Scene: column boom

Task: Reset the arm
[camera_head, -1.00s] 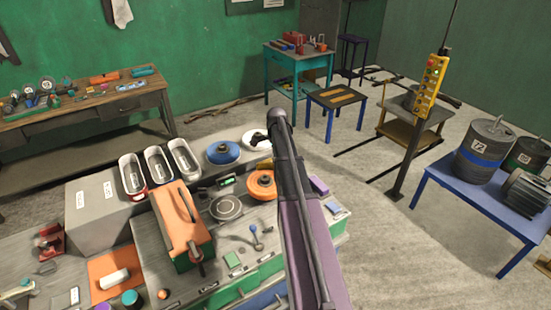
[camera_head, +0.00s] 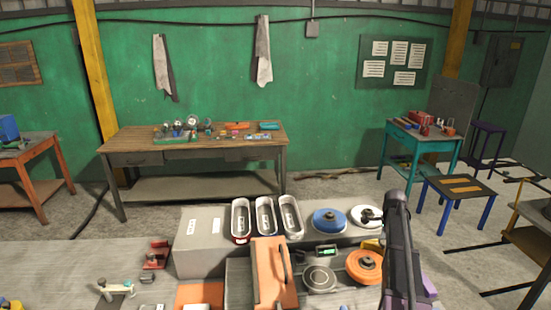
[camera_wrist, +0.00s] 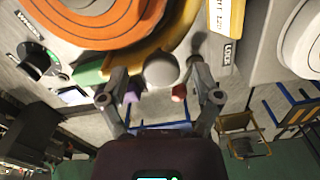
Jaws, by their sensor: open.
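My gripper (camera_wrist: 155,93) is in the wrist view, its two fingers spread apart with nothing held between them. A pale rounded knob (camera_wrist: 161,70) appears just beyond the fingertips; I cannot tell whether they touch it. A large orange disc (camera_wrist: 85,22) with a yellow part beside it fills the upper left of that view. In the head view my dark arm (camera_head: 397,245) rises at the lower right, beside the orange disc (camera_head: 364,266). It hides part of the bench, and the gripper cannot be made out there.
The near bench holds three metal trays (camera_head: 265,217), a blue disc (camera_head: 329,220), a white disc (camera_head: 366,216) and an orange block (camera_head: 272,272). A wooden workbench (camera_head: 195,142) stands at the wall, a teal table (camera_head: 419,138) and low stool (camera_head: 456,188) at right. Floor between is open.

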